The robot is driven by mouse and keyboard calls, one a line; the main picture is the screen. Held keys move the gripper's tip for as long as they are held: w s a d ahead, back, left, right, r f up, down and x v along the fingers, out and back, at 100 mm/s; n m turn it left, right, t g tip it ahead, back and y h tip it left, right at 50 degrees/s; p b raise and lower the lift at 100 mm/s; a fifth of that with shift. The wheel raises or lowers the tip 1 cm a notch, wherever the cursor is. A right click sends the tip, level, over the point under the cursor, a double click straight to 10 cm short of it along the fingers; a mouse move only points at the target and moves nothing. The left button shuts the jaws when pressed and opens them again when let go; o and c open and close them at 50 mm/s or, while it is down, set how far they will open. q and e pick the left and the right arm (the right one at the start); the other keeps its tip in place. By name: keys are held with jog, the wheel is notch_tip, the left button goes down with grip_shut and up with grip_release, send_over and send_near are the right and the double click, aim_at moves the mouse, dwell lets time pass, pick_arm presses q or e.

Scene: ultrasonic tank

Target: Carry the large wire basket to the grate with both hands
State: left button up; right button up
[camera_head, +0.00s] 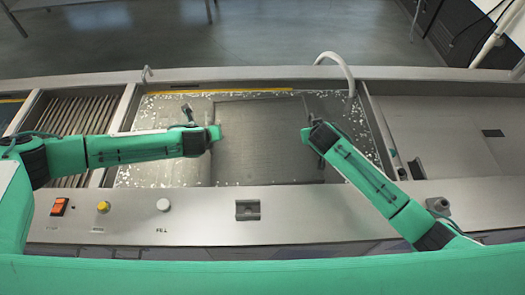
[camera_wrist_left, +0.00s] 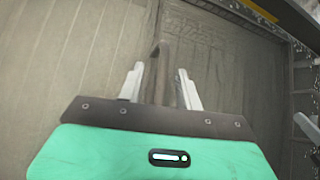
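The large wire basket (camera_head: 265,145) appears as a grey mesh rectangle in the middle of the tank, between my two arms. The slatted metal grate (camera_head: 68,112) is at the left of the counter, partly covered by my left arm. My left gripper (camera_wrist_left: 160,75) shows two pale fingers standing apart, with a narrow dark bar between them; I cannot tell whether they touch it. In the head view my left wrist ends over the basket's left side.
The tank (camera_head: 135,175) has pale flecks around the basket. A curved white spout (camera_head: 340,65) rises at its back right. An orange switch (camera_head: 59,206) and knobs line the front panel. A bare metal surface (camera_head: 440,125) lies right of the tank.

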pick_arm(q)
jog(key=shift+w+f, duration=0.1)
jog(key=shift+f, duration=0.05)
pick_arm(e)
jog(key=shift+w+f, duration=0.1)
jog(key=shift+w, duration=0.05)
pick_arm(q)
grip_shut()
pick_arm(e)
grip_shut()
dwell(1.1)
